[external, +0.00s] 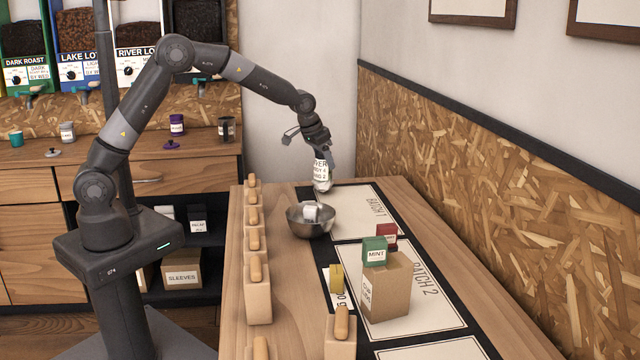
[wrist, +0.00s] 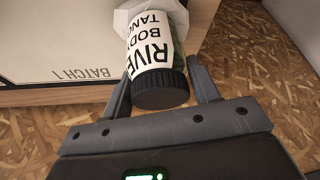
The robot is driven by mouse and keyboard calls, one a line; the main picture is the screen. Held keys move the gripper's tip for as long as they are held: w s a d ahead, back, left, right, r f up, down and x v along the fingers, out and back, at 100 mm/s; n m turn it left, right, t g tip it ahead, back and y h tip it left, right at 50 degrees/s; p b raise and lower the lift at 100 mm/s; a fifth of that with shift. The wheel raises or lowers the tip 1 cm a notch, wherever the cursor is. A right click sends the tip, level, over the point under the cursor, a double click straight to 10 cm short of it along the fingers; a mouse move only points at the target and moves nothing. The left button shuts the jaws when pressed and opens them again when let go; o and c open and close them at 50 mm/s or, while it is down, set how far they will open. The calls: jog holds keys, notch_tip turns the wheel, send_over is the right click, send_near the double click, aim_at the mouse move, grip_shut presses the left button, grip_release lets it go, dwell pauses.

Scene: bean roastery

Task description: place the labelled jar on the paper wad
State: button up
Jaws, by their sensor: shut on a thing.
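The labelled jar (external: 321,168) has a white label with dark letters and a black lid; it also shows in the wrist view (wrist: 152,48). My gripper (external: 318,142) is shut on it from above, with fingers on either side of the lid (wrist: 160,88). The jar is near upright at the far end of the table. The white, crumpled paper wad (wrist: 122,20) shows behind the jar's lower end in the wrist view, mostly hidden by the jar. I cannot tell whether the jar touches it.
A metal bowl (external: 311,226) with a white item in it stands just nearer on the table. A cardboard box (external: 386,292) with a green mint box (external: 375,251) stands on the batch 2 mat. Wooden blocks line the left edge. The chipboard wall (external: 470,170) is at right.

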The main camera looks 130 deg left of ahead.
jog(key=o, duration=1.1)
jog(key=shift+r, duration=0.25)
jog(key=v, duration=1.1)
jog(key=shift+s+d+r, duration=0.1)
jog(key=shift+d+r, duration=0.1)
jog(key=shift+r, duration=0.1)
jog(key=shift+d, duration=0.1)
